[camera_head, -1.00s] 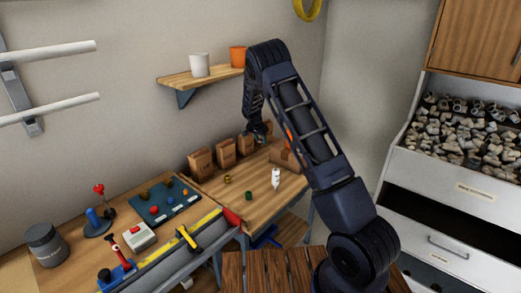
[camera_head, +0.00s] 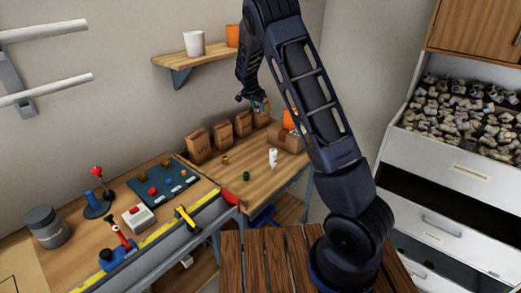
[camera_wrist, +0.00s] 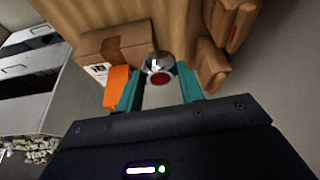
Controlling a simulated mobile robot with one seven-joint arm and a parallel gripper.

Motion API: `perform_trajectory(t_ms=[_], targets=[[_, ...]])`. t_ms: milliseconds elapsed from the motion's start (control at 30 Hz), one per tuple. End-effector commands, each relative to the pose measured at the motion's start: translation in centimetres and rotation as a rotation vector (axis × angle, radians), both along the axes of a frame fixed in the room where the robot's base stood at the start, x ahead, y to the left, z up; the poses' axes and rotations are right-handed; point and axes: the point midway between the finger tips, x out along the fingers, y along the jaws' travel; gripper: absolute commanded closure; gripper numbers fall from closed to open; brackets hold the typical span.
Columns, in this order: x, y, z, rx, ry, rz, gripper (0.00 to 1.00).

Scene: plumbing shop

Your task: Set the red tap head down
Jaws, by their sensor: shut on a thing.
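My gripper (camera_wrist: 160,88) is shut on the red tap head (camera_wrist: 160,79) in the wrist view. The tap head shows a red round face and a shiny grey metal part between the teal fingers. In the head view my gripper (camera_head: 259,105) is raised above the back of the workbench (camera_head: 240,185), near the paper bags. The tap head is too small and hidden to make out there.
Several brown paper bags (camera_head: 222,136) line the wall. A cardboard box (camera_head: 285,139) and an orange thing (camera_head: 290,119) are at the right. A white bottle (camera_head: 273,158) and small green (camera_head: 246,176) and yellow (camera_head: 225,160) pieces stand in front. Bench space lies bare between them.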

Motion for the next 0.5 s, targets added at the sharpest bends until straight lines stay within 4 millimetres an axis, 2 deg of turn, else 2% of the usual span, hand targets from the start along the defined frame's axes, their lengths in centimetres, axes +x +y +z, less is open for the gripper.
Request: perform_trajectory(t_ms=[33,200,367,500], targets=[[-1.5,0.1,0.1,0.001,0.001,-0.008,0.85],[-4.9,-0.1,0.0,0.001,0.001,-0.04,0.85],[-6.6,-0.4,0.0,0.003,0.002,-0.057,0.85],[-7.0,-0.5,-1.3,0.002,0.004,-0.062,0.85]])
